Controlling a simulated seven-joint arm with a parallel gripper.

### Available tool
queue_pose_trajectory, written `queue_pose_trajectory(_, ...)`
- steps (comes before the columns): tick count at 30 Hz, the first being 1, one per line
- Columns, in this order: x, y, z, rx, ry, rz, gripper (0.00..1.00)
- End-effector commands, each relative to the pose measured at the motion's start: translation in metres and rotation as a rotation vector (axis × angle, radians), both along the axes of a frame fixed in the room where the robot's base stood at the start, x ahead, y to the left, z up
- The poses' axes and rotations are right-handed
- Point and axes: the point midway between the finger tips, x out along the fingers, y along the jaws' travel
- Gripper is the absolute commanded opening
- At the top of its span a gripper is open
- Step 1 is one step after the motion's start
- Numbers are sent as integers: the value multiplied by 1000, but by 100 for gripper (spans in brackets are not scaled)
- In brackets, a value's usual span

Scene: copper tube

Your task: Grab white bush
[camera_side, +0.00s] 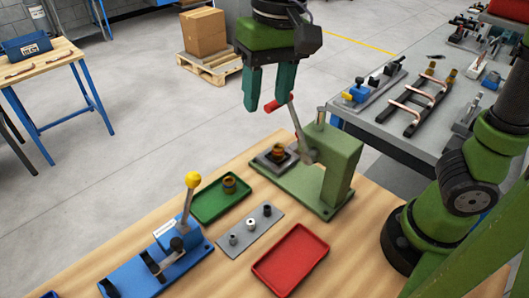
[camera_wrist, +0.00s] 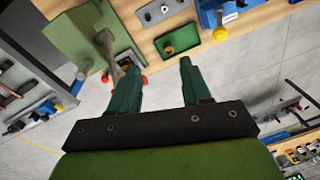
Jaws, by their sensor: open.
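The white bush (camera_side: 250,223) stands in the middle of a small grey plate (camera_side: 262,232) on the wooden bench, between a dark bush (camera_side: 267,210) and a grey one (camera_side: 233,240). The plate with its bushes also shows at the top edge of the wrist view, where the white bush (camera_wrist: 164,9) is small. My gripper (camera_side: 265,104) is open and empty, high above the bench's far edge, behind the green press and well away from the bush. In the wrist view, my gripper (camera_wrist: 160,66) shows its two green fingers wide apart with nothing between them.
The green lever press (camera_side: 335,165) with its red-tipped handle (camera_side: 272,106) stands close to my fingers. Near the plate are a green tray (camera_side: 208,208) holding a brass part, a red empty tray (camera_side: 290,260) and a blue fixture (camera_side: 160,265) with a yellow-knobbed lever.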

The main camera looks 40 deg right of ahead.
Motion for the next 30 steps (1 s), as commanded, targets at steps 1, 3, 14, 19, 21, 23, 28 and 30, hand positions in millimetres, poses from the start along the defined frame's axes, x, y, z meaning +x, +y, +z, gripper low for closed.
queue_pose_trajectory(1, 1, 11, -3, -17, 19, 6, 48)
queue_pose_trajectory(3, 2, 23, -5, -39, 42, 5, 48)
queue_pose_trajectory(14, 1, 39, -67, -79, 77, -1, 48)
queue_pose_trajectory(19, 1, 39, -103, -77, 76, -1, 48)
queue_pose_trajectory(21, 2, 39, -118, -77, 75, 0, 48)
queue_pose_trajectory(23, 2, 39, -126, -75, 74, -1, 48)
queue_pose_trajectory(28, 2, 39, -149, -76, 75, 0, 48)
queue_pose_trajectory(30, 1, 39, -163, -78, 76, -1, 48)
